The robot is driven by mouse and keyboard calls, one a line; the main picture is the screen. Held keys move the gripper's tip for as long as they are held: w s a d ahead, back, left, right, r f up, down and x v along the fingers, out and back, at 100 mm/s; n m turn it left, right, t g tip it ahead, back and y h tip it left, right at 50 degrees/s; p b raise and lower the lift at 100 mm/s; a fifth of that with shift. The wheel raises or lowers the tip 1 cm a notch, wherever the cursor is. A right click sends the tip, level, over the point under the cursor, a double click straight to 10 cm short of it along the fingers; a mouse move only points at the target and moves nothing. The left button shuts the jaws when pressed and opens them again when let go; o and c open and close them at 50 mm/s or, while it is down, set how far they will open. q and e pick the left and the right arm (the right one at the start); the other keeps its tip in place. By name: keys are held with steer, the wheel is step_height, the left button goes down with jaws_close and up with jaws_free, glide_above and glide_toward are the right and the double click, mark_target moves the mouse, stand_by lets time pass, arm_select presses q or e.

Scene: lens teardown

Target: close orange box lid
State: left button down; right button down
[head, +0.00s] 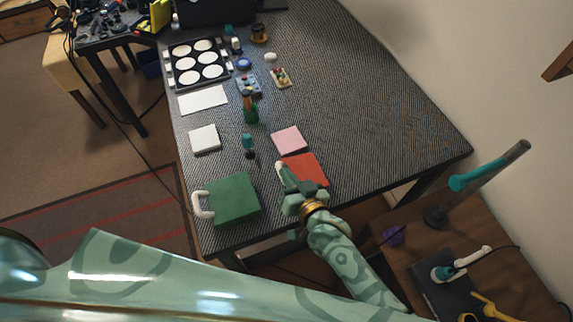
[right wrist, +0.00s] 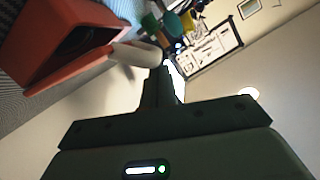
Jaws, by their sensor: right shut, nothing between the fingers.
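The orange box (head: 308,167) sits near the table's front right edge, behind my right gripper in the head view. In the right wrist view the orange box (right wrist: 28,38) is tilted at the upper left, with a dark opening in its side. An orange panel, perhaps the lid, stands out below that opening. My right gripper (head: 280,169) is shut and empty, at the left edge of the box. My left gripper is out of view.
A green box (head: 235,199) with a white handle stands left of the gripper. The table's right side (head: 380,130) is clear.

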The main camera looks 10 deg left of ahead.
steer(key=shift+s+a+f+n, duration=0.1)
steer(key=shift+f+n, duration=0.1)
steer(key=shift+f, duration=0.15)
steer(key=shift+s+a+f+n, duration=0.1)
steer(key=shift+f+n, duration=0.1)
steer(key=shift+f, duration=0.15)
steer(key=shift+s+a+f+b, duration=0.15)
steer(key=shift+a+f+b, duration=0.15)
steer(key=shift+f, duration=0.3)
steer(key=shift+r, duration=0.1)
